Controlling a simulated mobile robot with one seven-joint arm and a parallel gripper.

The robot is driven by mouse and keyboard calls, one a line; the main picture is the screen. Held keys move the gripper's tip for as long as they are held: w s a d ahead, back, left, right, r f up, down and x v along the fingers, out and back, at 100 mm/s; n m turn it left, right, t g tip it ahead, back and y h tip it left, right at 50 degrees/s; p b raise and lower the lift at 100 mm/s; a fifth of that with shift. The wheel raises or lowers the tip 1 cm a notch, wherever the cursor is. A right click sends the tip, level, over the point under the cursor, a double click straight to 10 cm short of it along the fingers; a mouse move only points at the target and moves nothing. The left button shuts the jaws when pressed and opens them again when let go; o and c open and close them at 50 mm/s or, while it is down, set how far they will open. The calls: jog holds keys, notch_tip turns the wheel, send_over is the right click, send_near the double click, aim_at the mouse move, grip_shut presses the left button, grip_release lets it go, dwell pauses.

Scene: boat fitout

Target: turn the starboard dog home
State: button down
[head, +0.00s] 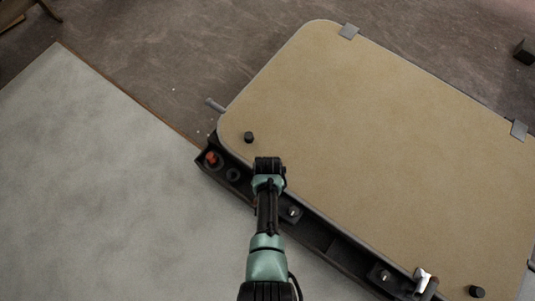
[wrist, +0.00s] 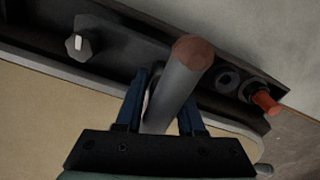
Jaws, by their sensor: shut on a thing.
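My gripper (head: 269,163) is over the near edge of the tan hatch panel (head: 375,130), and hides what is beneath it in the head view. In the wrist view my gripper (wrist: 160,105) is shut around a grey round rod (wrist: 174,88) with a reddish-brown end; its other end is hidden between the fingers. A dark dog-like fitting with a pale square stud (head: 292,211) sits on the near edge; a similar stud (wrist: 79,45) shows in the wrist view. Another stud fitting (head: 384,276) lies farther right. I cannot tell which one is the starboard dog.
A dark tray (head: 325,243) runs along the panel's near edge. It holds an orange-topped piece (head: 212,158) and an empty round socket (head: 233,175). A shiny lever (head: 424,280) stands near the right end. The pale floor at left is clear.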

jog(key=shift+n, duration=0.7)
jog(key=c, duration=0.8)
grip_release()
notch_tip(320, 180, up, 13)
jog(key=p, duration=0.9)
